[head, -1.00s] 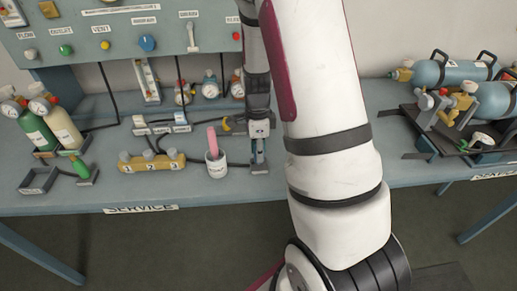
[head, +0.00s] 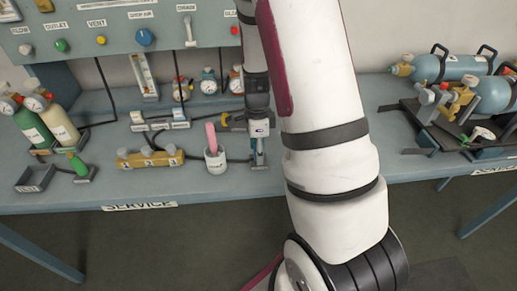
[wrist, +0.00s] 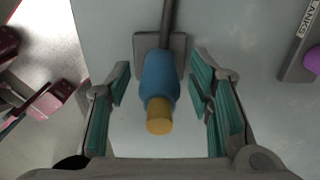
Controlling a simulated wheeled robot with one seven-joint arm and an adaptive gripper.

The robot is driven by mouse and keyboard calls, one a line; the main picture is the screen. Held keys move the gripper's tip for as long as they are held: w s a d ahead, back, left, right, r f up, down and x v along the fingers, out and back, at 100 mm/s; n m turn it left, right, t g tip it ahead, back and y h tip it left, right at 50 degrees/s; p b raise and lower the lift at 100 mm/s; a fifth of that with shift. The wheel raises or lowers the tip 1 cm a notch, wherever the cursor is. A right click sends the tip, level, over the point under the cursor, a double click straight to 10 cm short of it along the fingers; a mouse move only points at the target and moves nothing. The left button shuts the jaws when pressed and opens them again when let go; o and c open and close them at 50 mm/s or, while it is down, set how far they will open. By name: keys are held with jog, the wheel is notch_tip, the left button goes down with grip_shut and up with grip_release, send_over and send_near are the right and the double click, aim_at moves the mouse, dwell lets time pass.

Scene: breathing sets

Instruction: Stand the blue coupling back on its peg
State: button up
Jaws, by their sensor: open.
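The blue coupling (wrist: 158,78) has a yellow end (wrist: 159,116) facing the wrist camera. It stands at a grey square plate (wrist: 146,44), between my two teal-padded fingers. My gripper (wrist: 162,105) is open, with a clear gap on each side of the coupling. In the head view my gripper (head: 259,150) is low over the bench, just right of the white cup. The peg is hidden, and I cannot tell whether the coupling is seated on it.
A white cup (head: 215,161) with a pink item stands close left of my gripper. A yellow numbered manifold (head: 150,158) lies farther left. Gauges (head: 208,82) stand behind. Blue cylinders (head: 455,68) and a dark frame are at the right.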

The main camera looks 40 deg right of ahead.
notch_tip(320, 180, up, 11)
jog(key=shift+w+a+r, duration=0.1)
jog(key=shift+w+r, duration=0.05)
jog(key=shift+r, duration=0.4)
dwell(0.5)
jog(key=shift+a, duration=0.1)
jog(key=s+a+r+n+t, duration=0.5)
jog(key=s+a+r+n, duration=1)
jog(key=n, duration=0.9)
jog(key=shift+s+a+r+n, duration=0.4)
jog(key=shift+s+a, duration=0.35)
jog(key=shift+a, duration=0.45)
